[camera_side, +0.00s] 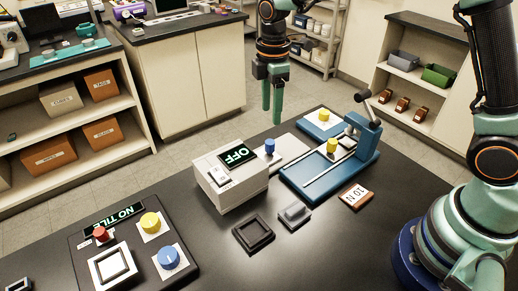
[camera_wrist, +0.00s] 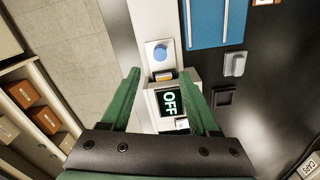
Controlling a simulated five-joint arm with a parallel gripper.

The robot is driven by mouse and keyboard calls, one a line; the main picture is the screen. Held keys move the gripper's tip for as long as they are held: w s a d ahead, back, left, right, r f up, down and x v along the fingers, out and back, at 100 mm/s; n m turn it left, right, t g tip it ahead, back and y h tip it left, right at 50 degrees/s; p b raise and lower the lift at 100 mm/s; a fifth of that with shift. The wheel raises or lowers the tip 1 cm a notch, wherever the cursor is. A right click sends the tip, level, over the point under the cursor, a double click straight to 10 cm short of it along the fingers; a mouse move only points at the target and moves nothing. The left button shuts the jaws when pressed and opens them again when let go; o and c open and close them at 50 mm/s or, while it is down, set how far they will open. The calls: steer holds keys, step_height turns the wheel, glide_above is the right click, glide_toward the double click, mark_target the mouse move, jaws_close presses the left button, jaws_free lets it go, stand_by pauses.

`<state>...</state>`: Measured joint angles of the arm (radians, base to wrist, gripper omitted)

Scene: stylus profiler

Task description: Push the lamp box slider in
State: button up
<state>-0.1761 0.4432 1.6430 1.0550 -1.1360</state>
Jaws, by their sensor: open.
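The white lamp box (camera_side: 235,189) stands on the black bench in the side view, with a dark display (camera_side: 237,155) reading OFF and a pale switch-like part (camera_side: 217,175) on top. In the wrist view the display (camera_wrist: 169,103) lies between my fingers. A small amber-and-white part (camera_wrist: 164,76) shows at the box's end near the blue knob; I cannot tell if it is the slider. My gripper (camera_side: 271,118) points down, empty and open, above and behind the box. In the wrist view its two green fingers (camera_wrist: 164,78) are spread apart.
A blue knob (camera_side: 269,146) stands just behind the box. The blue stylus stage (camera_side: 335,165) with a yellow knob is to the right. A black square frame (camera_side: 253,234) and grey block (camera_side: 295,214) lie in front. A NO TILE panel (camera_side: 120,250) is at front left.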

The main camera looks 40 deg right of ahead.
mark_target(270, 142)
step_height(270, 142, down, 10)
steer(key=shift+r, duration=0.25)
jaws_close()
stand_by(1.5)
